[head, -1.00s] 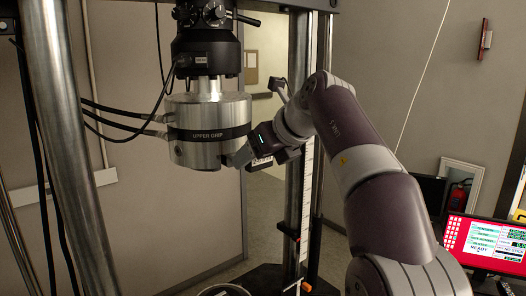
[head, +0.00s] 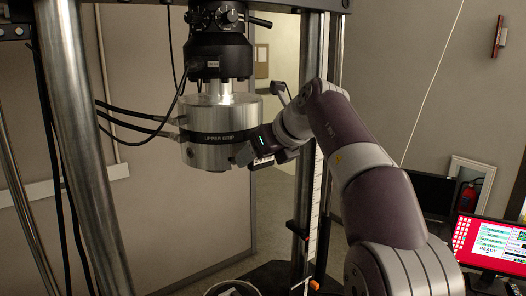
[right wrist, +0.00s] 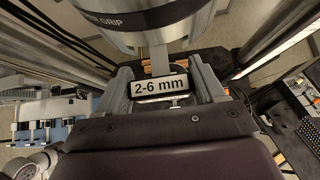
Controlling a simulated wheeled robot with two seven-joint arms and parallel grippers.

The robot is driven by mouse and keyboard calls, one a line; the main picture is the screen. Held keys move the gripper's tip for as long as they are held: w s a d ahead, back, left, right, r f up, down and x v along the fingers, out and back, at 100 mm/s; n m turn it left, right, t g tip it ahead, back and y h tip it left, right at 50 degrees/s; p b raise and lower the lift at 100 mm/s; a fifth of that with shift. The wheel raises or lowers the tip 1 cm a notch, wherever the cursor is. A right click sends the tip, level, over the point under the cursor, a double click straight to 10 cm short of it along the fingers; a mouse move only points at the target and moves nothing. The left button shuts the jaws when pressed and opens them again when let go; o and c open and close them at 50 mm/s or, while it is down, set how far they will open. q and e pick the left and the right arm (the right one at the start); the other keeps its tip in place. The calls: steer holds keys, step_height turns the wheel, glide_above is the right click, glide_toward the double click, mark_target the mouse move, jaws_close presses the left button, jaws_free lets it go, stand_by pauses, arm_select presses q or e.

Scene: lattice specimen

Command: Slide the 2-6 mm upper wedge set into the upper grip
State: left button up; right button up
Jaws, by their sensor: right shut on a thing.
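The upper grip (head: 222,150) is a silver cylinder with a dark "UPPER GRIP" band, hanging under the black load head. It also shows at the top of the right wrist view (right wrist: 150,40). My right gripper (head: 243,155) is at the grip's lower right side, and its fingers hide part of that side. In the right wrist view my right gripper (right wrist: 165,85) is shut on the wedge set (right wrist: 158,87), which has a white "2-6 mm" label. A grey part reaches from behind the label toward the grip. Whether the wedge set is inside the grip I cannot tell. My left gripper is out of view.
Steel columns (head: 80,150) stand left and right of the grip. Black hoses (head: 135,115) run into the grip's left side. A white scale strip (head: 316,200) stands behind my right arm. A red monitor (head: 490,240) is at the lower right.

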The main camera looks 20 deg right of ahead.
steer(key=shift+r+p, duration=0.15)
steer(key=shift+p, duration=0.2)
stand_by(0.5)
steer(key=o, duration=0.9)
steer(key=shift+w, duration=0.1)
steer(key=shift+o, duration=1)
steer(key=shift+w+a+f, duration=0.2)
steer(key=shift+w+f, duration=0.05)
steer(key=shift+w, duration=0.1)
steer(key=shift+s, duration=0.15)
steer(key=shift+s+d+r, duration=0.15)
steer(key=shift+s+r, duration=0.05)
steer(key=v, duration=0.4)
steer(key=shift+s+d+r, duration=0.1)
steer(key=shift+s+r, duration=0.15)
steer(key=v, duration=1.2)
steer(key=shift+s+r, duration=0.15)
steer(key=shift+s, duration=0.1)
